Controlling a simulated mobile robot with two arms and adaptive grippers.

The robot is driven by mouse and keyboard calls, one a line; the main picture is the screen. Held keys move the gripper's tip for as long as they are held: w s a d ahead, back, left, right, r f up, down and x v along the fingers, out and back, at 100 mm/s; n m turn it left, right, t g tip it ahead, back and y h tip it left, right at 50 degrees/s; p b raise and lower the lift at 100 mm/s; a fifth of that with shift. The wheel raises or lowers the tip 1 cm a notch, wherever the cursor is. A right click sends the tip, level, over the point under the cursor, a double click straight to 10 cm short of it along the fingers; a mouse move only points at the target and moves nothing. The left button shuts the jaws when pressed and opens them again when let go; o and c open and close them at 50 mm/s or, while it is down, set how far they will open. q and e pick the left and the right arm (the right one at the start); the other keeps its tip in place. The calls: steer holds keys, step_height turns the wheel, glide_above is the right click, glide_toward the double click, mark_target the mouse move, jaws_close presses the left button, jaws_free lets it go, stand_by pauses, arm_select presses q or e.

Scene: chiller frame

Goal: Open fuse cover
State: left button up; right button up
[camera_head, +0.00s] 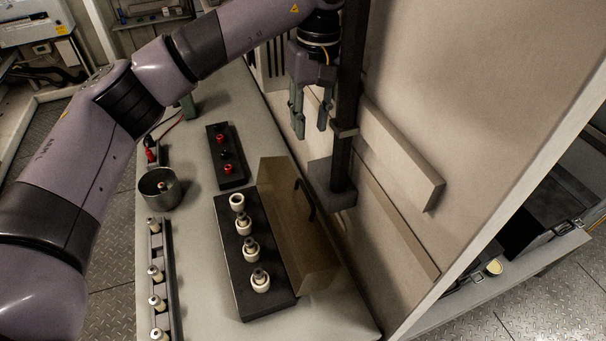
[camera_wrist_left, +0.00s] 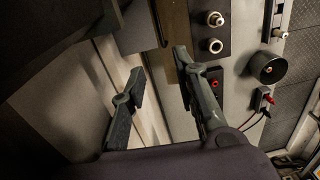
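The fuse cover (camera_head: 292,240) is a brownish see-through panel with a dark curved handle (camera_head: 306,200). It stands swung open along the right side of the black fuse block (camera_head: 268,305), whose several white fuse parts are uncovered. Part of the cover shows at the top of the left wrist view (camera_wrist_left: 173,35). My left gripper (camera_head: 311,132) is above and behind the cover, clear of the handle, fingers pointing down. Its fingers are apart and empty, also in the left wrist view (camera_wrist_left: 158,88). My right gripper is not in view.
A dark post (camera_head: 347,100) and the cabinet wall (camera_head: 430,110) stand close to the right of my left gripper. A metal cup (camera_head: 158,192), a rack of fuses (camera_head: 172,290) and a black terminal block (camera_head: 222,170) are on the table. The table's near end is clear.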

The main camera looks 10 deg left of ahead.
mark_target(304, 186)
arm_select(q)
steer(key=f+p, duration=0.1)
steer(key=f, duration=0.4)
steer(key=f+p, duration=0.2)
steer(key=f, duration=0.2)
steer(key=f+p, duration=0.1)
steer(key=f, duration=0.4)
steer(key=shift+s+a+f+p, duration=0.3)
steer(key=shift+a+f+p, duration=0.05)
steer(key=shift+a, duration=0.05)
steer(key=shift+f, duration=0.7)
steer(key=shift+c, duration=0.4)
steer(key=c, duration=0.5)
jaws_close()
